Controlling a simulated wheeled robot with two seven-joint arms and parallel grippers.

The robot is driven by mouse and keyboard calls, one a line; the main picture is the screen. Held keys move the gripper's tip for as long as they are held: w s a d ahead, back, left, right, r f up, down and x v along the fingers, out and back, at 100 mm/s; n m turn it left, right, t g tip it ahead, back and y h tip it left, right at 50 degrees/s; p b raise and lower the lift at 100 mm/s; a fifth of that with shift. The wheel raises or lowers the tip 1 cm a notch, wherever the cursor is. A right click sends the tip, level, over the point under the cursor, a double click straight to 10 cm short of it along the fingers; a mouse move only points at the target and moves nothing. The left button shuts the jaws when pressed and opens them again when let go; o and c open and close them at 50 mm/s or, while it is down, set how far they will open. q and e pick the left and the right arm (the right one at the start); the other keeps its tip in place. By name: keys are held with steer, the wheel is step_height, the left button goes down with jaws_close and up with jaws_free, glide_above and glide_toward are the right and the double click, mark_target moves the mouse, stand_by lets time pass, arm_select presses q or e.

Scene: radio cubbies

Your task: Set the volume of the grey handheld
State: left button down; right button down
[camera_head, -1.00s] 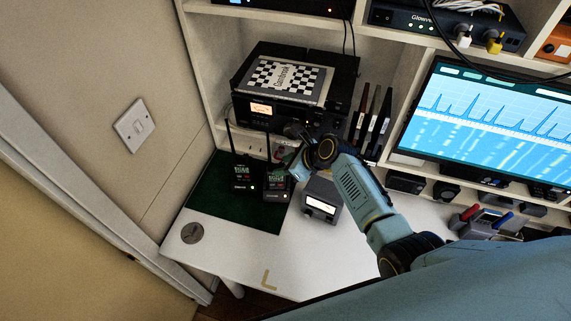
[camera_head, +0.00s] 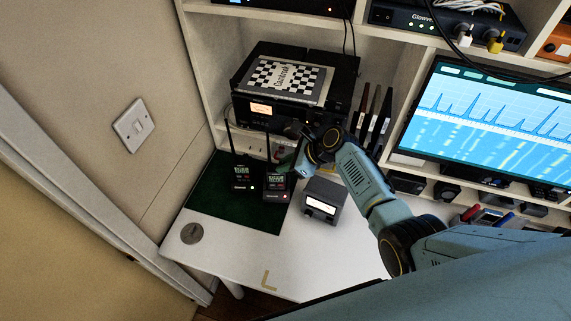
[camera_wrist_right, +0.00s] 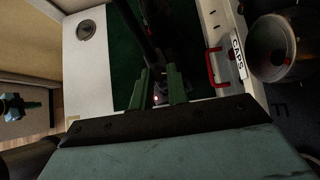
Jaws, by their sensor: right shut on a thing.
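My right gripper (camera_head: 288,166) reaches in from the right, at the top right of the grey handheld. In the right wrist view, its green fingers (camera_wrist_right: 159,90) are close together on a small part at the handheld's top, probably its knob. That part is mostly hidden between the fingers.
A small grey box with a lit panel (camera_head: 321,204) stands just right of the handhelds. A black radio (camera_head: 250,110) sits on the shelf behind. A red handle (camera_wrist_right: 212,69) and a CAPS label (camera_wrist_right: 238,55) show in the right wrist view. The white desk front (camera_head: 250,253) is mostly clear.

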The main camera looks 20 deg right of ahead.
steer(key=shift+w+d+n+g+y+b, duration=0.15)
steer(key=shift+n+g+y+b, duration=0.25)
steer(key=shift+n+g+b, duration=0.8)
steer(key=shift+w+n+g+y+b, duration=0.15)
steer(key=shift+n+g+y+b, duration=0.5)
steer(key=shift+n, duration=0.95)
steer(key=shift+h, duration=0.25)
steer(key=c, duration=1.4)
jaws_free()
steer(key=shift+o, duration=0.2)
